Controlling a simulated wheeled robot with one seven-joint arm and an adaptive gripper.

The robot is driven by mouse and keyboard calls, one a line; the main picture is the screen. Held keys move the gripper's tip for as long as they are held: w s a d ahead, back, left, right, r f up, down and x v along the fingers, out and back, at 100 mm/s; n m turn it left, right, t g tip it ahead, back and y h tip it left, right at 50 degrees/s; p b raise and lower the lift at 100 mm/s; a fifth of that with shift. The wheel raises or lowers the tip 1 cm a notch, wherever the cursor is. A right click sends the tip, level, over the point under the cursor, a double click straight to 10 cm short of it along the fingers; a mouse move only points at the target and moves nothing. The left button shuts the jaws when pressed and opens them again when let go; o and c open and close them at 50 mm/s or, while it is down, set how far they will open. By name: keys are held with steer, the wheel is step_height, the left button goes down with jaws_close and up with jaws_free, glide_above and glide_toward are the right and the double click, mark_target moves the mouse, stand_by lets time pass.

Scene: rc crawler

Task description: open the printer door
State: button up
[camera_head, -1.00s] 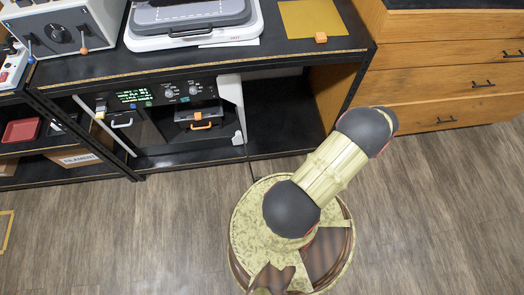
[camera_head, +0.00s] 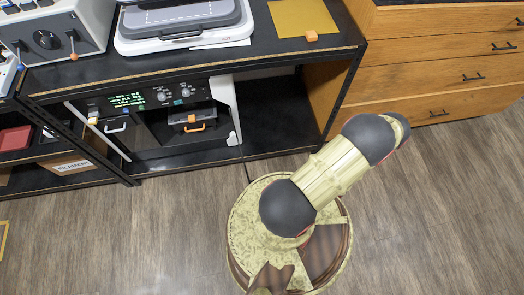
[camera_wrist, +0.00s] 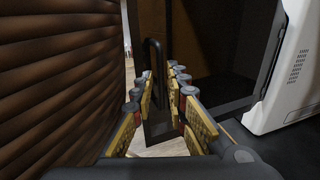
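The printer (camera_head: 232,112) stands on the lower level of the black shelf unit in the head view, with white sides, a dark front, a lit green display and knobs. A pale handle (camera_head: 116,127) shows on its left front. A dark opening with an orange-marked part (camera_head: 195,126) shows in its middle. How the door stands is hard to tell. In the wrist view a white, lettered housing (camera_wrist: 295,75) is at the right. My gripper (camera_wrist: 160,78) has its fingers apart with nothing seen between them; a dark upright handle-like shape shows beyond. The head view does not show the gripper.
The black shelf unit (camera_head: 285,58) has free room right of the printer. A wooden drawer cabinet (camera_head: 435,75) stands at the right. A white and grey machine (camera_head: 185,40) is on the top. In the wrist view, a brown slatted surface is close at left. Floor (camera_head: 120,240) is open in front.

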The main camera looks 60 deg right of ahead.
steer(key=v, duration=0.5)
steer(key=shift+s+d, duration=0.15)
steer(key=shift+s, duration=0.15)
